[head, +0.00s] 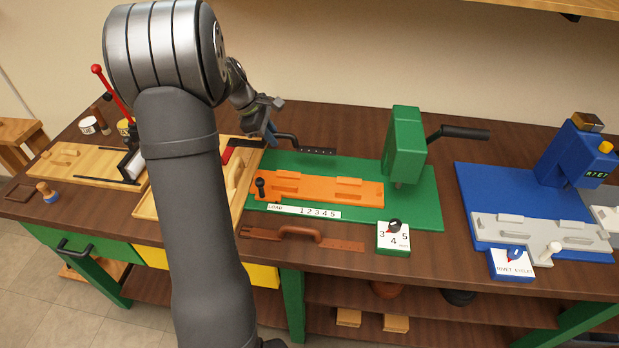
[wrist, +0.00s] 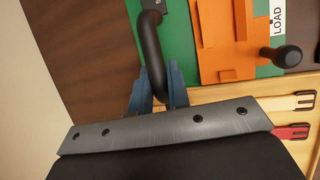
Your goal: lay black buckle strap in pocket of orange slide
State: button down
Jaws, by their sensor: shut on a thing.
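The black buckle strap (head: 318,151) has a bent, rounded bar at one end and a flat end with small holes. My gripper (head: 271,138) is shut on its bar, at the back left of the green base.
A green press (head: 405,145) with a black lever (head: 465,132) stands behind the slide's right end. A brown strap with a handle (head: 302,233) lies in front of the green base. A wooden board (head: 240,185) is at the left, a blue station (head: 480,190) at the right.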

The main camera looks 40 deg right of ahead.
jog(key=s+d+r, duration=0.1)
jog(key=s+r, duration=0.1)
jog(key=s, duration=0.5)
jog(key=s+d+r, duration=0.2)
jog(key=s, duration=0.4)
send_over(316, 184)
jog(key=a, duration=0.2)
jog(key=f, duration=0.5)
jog(key=shift+w, duration=0.25)
jog(key=shift+f, duration=2.3)
jog(key=shift+f, duration=0.1)
jog(key=c, duration=1.7)
grip_release()
jog(key=o, duration=0.3)
jog(key=shift+o, duration=0.2)
